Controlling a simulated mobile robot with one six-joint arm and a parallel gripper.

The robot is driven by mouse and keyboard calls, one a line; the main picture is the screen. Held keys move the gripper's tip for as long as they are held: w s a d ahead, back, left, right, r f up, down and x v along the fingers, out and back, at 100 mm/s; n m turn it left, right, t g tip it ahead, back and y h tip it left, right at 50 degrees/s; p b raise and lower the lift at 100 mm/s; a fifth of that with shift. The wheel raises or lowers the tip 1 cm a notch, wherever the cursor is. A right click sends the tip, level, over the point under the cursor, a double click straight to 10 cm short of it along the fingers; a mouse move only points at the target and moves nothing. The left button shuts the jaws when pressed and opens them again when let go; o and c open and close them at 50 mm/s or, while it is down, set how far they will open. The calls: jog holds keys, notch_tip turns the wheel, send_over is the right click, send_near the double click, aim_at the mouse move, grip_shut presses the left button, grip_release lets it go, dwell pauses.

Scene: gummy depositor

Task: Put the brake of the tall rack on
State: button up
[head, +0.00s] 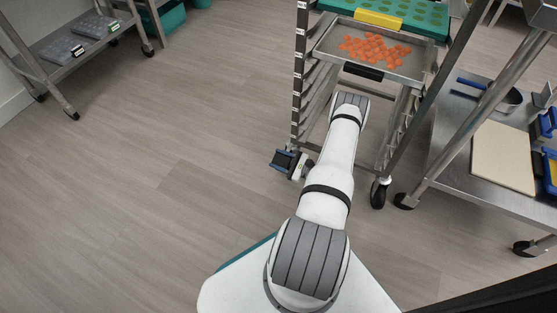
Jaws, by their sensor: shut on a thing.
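The tall rack (297,75) stands ahead of me, a metal frame on casters. Its front right caster (379,194) is black and rests on the floor. My arm reaches forward and down to the foot of the rack's front left post. My gripper (284,160), dark with blue parts, is low beside that foot. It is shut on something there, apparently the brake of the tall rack. The brake itself and the front left caster are too small or hidden to make out, so I cannot tell the brake's position.
The rack holds a metal tray (330,42) of orange gummies and a green mold tray (390,8) above. A steel cart (455,165) with a pan and a beige board stands close on the right. A low shelf (35,65) is far left. The floor (140,200) at left is clear.

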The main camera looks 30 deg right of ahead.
jog(key=shift+s+d+f, duration=0.15)
jog(key=shift+d, duration=0.05)
jog(key=o, duration=1.3)
jog(key=shift+c, duration=0.2)
jog(key=shift+o, duration=0.5)
jog(key=shift+a, duration=0.1)
jog(key=p+v, duration=0.2)
jog(key=v, duration=0.5)
jog(key=shift+s, duration=0.3)
